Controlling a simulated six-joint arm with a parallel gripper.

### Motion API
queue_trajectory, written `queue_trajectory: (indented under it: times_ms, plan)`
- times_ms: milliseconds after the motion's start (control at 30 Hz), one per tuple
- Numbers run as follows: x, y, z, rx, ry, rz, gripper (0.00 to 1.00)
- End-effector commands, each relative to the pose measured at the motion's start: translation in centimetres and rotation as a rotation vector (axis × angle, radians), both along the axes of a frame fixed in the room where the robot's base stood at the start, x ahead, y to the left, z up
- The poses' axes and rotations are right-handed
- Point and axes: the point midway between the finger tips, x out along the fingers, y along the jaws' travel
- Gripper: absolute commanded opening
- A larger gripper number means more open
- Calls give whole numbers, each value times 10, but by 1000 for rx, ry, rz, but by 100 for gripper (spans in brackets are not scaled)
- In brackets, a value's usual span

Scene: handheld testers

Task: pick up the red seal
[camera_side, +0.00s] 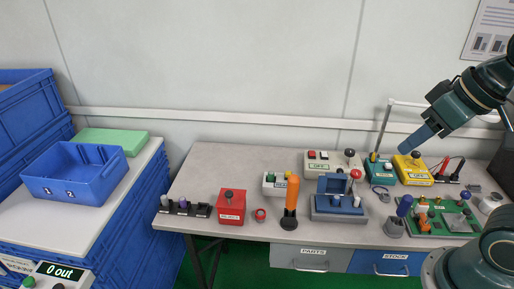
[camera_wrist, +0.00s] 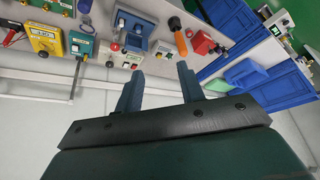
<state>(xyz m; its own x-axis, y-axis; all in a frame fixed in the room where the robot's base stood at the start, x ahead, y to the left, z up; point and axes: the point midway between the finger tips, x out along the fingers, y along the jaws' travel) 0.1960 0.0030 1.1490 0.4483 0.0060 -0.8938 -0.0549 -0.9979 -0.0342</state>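The red seal (camera_side: 260,215) is a small red ring lying on the grey workbench (camera_side: 215,165). It sits between the red box (camera_side: 231,206) and the orange-handled tool (camera_side: 291,200). In the wrist view the red seal (camera_wrist: 189,34) is a small red spot at the top, between the same two things. My gripper (camera_side: 404,150) is high at the right, above and behind the bench items, far from the seal. In the wrist view my gripper (camera_wrist: 157,72) has its two fingers apart with nothing between them.
A blue press fixture (camera_side: 338,205), a yellow tester (camera_side: 412,170) and a green circuit board (camera_side: 440,218) crowd the bench's right side. A black rack (camera_side: 185,208) stands left of the red box. A blue bin (camera_side: 75,175) is on the left table. The bench's back left is clear.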

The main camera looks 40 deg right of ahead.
Motion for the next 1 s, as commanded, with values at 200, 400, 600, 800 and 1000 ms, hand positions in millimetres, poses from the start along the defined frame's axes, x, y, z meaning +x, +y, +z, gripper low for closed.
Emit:
queue_trajectory:
  times_ms: [200, 400, 600, 800, 1000]
  plan:
    - [35, 6, 3, 59, 56, -102, 39]
    - [73, 15, 1, 113, 111, -219, 39]
    - [112, 25, -9, 159, 165, -338, 39]
    - [150, 38, -26, 195, 218, -459, 39]
    - [186, 52, -51, 223, 269, -582, 39]
